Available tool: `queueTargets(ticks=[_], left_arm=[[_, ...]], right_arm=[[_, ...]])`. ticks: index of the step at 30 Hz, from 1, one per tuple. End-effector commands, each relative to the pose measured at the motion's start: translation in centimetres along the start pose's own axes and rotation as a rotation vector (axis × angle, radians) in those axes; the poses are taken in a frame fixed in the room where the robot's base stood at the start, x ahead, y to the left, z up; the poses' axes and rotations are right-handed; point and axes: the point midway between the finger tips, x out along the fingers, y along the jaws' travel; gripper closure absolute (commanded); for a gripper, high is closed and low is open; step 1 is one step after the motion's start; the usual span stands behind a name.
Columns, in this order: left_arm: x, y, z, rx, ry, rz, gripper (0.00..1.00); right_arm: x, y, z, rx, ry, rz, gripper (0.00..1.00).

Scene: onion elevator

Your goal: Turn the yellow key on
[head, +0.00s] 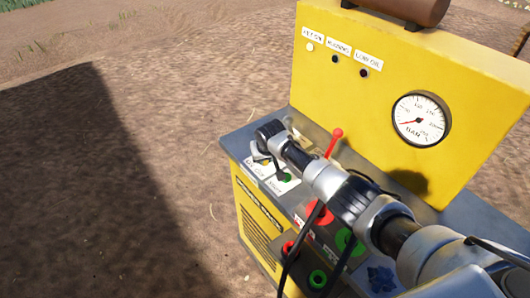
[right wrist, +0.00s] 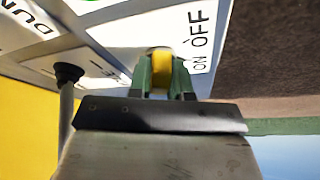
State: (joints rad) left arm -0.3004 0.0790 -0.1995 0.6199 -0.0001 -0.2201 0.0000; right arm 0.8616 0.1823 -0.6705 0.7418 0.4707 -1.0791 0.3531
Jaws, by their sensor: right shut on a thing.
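The yellow key (right wrist: 160,58) shows in the right wrist view between the two green fingers of my right gripper (right wrist: 161,80), which is shut on it. The key is at the panel, beside the white ON/OFF label (right wrist: 199,38). Its lower part and exact angle are hidden by the fingers. In the head view my right arm reaches in from the lower right, and its wrist covers most of the gripper at the left end of the control deck (head: 228,141). My left gripper is not in view.
The yellow machine's upright panel (head: 375,75) has a pale lamp (head: 310,47), two dark lamps and a round gauge (head: 421,118). A red lever (head: 335,140) stands behind my arm. Red and green round controls sit under it. Open dirt ground lies left.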

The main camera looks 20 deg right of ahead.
Motion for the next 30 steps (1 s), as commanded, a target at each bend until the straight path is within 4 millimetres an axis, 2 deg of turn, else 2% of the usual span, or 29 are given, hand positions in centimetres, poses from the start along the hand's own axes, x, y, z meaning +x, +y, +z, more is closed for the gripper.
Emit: queueTargets(ticks=[9, 26, 27, 30], left_arm=[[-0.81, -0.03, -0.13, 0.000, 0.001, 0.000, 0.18], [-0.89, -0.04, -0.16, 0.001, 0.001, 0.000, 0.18], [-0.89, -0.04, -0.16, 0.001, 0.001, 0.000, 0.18], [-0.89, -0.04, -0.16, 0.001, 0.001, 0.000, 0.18]], right_arm=[[-0.10, -0.12, -0.09, 0.124, 0.000, 0.050, 1.00], [-0.07, -0.05, -0.13, 0.153, 0.002, 0.063, 1.00], [-0.07, -0.04, -0.13, 0.153, 0.002, 0.063, 0.78], [-0.05, -0.05, -0.12, 0.152, 0.002, 0.063, 0.62]])
